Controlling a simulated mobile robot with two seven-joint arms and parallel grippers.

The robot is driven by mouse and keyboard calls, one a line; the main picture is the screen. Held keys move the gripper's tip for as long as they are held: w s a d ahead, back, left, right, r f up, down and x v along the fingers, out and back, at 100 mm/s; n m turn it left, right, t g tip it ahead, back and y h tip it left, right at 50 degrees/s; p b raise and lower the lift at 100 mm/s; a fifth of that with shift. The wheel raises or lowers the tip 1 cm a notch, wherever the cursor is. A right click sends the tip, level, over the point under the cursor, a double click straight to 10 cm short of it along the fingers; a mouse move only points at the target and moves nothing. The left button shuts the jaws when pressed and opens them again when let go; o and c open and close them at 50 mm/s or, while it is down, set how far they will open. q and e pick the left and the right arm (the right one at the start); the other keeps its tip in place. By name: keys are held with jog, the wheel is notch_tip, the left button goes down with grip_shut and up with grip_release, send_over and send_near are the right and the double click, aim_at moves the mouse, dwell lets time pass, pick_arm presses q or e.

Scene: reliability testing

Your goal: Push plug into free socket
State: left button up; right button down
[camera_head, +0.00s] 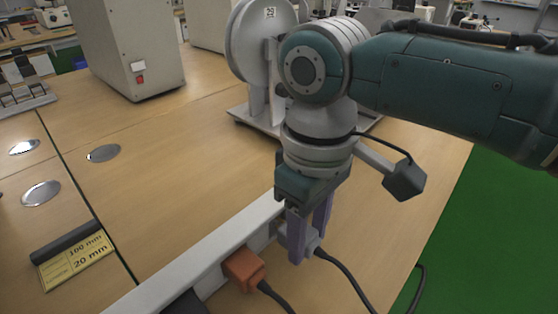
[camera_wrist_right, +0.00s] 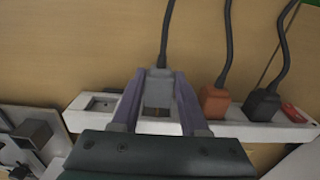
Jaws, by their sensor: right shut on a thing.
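My right gripper (camera_head: 308,240) points down at the power strip, with its purple fingers shut on a grey plug (camera_head: 291,236). In the right wrist view the grey plug (camera_wrist_right: 158,88) sits between the two fingers, its black cable running up and away. The white power strip (camera_head: 187,265) runs diagonally across the table; it also shows in the right wrist view (camera_wrist_right: 240,131). A socket (camera_wrist_right: 102,103) to the left of the fingers is bare. My left gripper is out of view.
An orange plug (camera_head: 243,268) and a black plug (camera_head: 186,303) sit in the strip beside the grey plug. A red switch (camera_wrist_right: 293,113) is at the strip's end. A grey wheel-like device (camera_head: 258,45) stands behind my right arm.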

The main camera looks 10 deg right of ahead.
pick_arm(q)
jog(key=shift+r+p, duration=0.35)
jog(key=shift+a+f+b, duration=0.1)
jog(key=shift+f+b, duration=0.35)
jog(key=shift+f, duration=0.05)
pick_arm(e)
jog(key=shift+w+a, duration=0.3)
jog(key=shift+w, duration=0.15)
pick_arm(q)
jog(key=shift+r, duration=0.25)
pick_arm(e)
jog(key=shift+r, duration=0.1)
pick_arm(q)
jog(key=shift+p, duration=0.3)
dwell(0.6)
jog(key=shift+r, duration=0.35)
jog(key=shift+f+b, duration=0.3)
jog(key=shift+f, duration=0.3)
pick_arm(e)
jog(key=shift+w+a, duration=0.3)
jog(key=shift+w, duration=0.1)
jog(key=shift+c, duration=1.7)
grip_release()
